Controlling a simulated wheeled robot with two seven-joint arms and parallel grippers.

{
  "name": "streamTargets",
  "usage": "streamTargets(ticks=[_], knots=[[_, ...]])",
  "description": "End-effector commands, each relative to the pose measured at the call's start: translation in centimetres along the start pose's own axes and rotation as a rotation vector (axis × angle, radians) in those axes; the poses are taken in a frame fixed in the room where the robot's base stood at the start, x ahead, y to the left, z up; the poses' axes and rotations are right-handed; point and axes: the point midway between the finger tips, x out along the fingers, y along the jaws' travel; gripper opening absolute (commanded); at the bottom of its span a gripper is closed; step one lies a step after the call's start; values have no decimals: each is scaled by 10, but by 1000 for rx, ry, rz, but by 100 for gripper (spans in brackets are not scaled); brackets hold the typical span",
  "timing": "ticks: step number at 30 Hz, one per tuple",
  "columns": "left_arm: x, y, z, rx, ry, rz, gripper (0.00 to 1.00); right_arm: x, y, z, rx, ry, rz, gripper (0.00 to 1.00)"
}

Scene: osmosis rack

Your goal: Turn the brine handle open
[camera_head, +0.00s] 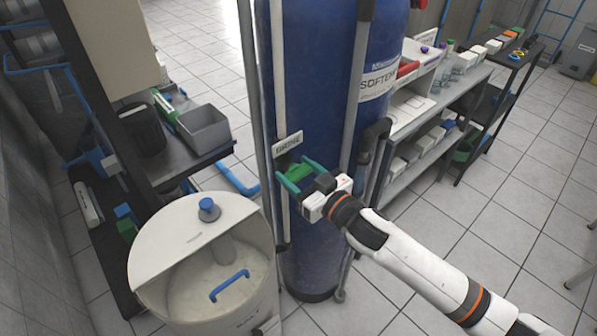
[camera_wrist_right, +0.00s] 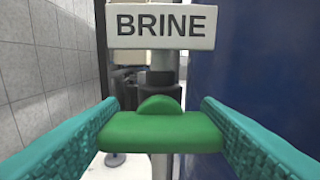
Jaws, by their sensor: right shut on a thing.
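The green brine handle (camera_wrist_right: 160,133) lies crosswise on a grey vertical pipe, just below a white sign (camera_wrist_right: 161,27) reading BRINE. In the head view the handle (camera_head: 297,172) sits under the same sign (camera_head: 287,143), in front of the blue softener tank (camera_head: 318,95). My right gripper (camera_head: 297,176) reaches it from the right. In the right wrist view its teal fingers (camera_wrist_right: 160,130) stand at the two ends of the handle, shut on it. My left gripper is in neither view.
A white round brine tank (camera_head: 150,250) with an open top and a blue handle stands in front to the left. A dark shelf with a grey bin (camera_head: 204,128) is behind it. White shelves (camera_head: 412,168) stand right of the blue tank. Tiled floor is free at right.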

Motion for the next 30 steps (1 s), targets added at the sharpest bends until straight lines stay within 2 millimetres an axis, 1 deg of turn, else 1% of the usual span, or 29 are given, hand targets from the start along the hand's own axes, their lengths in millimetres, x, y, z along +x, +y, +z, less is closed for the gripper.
streamTargets(ticks=[7,21,30], knots=[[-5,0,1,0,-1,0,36,0,0,1,-86,0,0,35],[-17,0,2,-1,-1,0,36,0,2,1,-427,-1,0,35],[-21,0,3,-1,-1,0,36,0,2,0,-570,-1,0,35]])
